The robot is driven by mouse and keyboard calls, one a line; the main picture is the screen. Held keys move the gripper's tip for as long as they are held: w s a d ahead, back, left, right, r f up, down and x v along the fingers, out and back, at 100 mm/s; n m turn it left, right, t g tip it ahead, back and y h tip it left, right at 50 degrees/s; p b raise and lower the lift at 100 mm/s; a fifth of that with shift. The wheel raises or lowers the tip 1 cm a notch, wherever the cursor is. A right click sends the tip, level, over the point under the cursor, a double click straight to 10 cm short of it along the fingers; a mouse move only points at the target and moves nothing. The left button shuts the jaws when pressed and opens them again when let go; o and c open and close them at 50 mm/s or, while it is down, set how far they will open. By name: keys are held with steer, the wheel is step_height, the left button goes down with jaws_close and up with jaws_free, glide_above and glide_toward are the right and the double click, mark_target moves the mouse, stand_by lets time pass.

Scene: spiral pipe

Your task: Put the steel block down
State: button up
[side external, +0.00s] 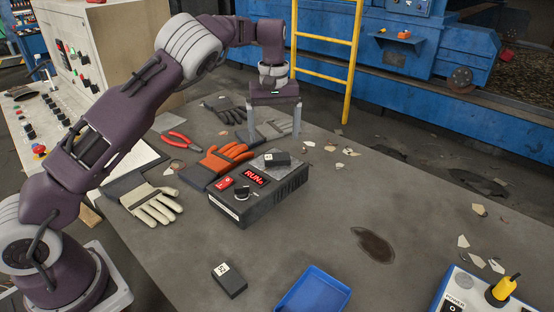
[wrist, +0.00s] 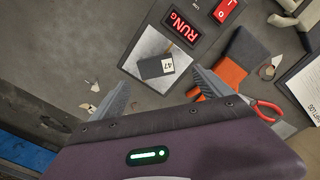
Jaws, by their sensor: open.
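A small dark block with a white label reading 47 (side external: 277,159) lies on the bare metal plate on top of the dark box with the red RUN display. In the wrist view the block (wrist: 156,67) sits just ahead of the gap between my fingertips. My gripper (side external: 274,136) is open and empty, fingers pointing down, and appears above and behind the block. Its fingers also show in the wrist view (wrist: 160,77), apart from the block. A second dark block with a white label (side external: 229,281) lies on the table near the front. I cannot tell by look which is steel.
The box (side external: 262,203) carries a red switch (side external: 224,183) and a knob. Gloves (side external: 227,158), red pliers (side external: 181,141) and a clipboard lie to its left. A blue tray (side external: 312,292) stands at the front. Table right of the box is mostly clear, with a stain.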

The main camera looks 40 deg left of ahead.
mark_target(277, 156)
steer(key=f, duration=0.6)
steer(key=shift+w+d+f, duration=0.25)
steer(key=shift+w+f, duration=0.05)
steer(key=shift+f, duration=0.05)
jaws_close()
